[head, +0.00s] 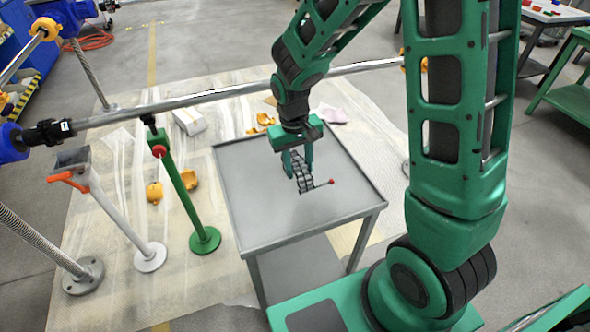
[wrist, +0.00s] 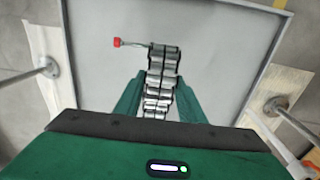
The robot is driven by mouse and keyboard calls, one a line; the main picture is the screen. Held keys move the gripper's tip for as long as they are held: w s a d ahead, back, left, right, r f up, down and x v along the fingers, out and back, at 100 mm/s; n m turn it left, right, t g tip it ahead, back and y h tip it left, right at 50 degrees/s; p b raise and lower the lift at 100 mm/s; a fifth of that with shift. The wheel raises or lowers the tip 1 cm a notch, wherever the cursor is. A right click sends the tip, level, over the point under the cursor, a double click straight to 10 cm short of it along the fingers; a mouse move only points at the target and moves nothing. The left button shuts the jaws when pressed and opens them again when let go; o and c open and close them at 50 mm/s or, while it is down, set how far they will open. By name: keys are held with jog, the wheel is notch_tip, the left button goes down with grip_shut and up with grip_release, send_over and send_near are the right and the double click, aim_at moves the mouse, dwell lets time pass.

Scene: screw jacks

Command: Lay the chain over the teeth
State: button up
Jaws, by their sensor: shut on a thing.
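A dark metal link chain (head: 303,181) shows over the small grey table, and it also shows in the wrist view (wrist: 164,62). A thin rod with a red knob (head: 331,182) sticks out sideways from its far end; the red knob (wrist: 117,42) is at the left in the wrist view. My gripper (head: 298,168) points down and is shut on the chain, with a green finger on each side. I cannot tell whether the chain's lower end touches the tabletop. I cannot make out any teeth clearly in either view.
The grey table (head: 245,205) has a raised rim and is otherwise bare. A long steel bar (head: 215,92) crosses behind it, with a black fitting (head: 48,132) at its left. Green (head: 185,190) and white (head: 120,225) stands are left of the table. Yellow pieces (head: 154,193) lie on the floor sheet.

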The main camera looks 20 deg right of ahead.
aim_at(301, 165)
jog(key=shift+r, duration=2.4)
jog(key=shift+s, duration=0.1)
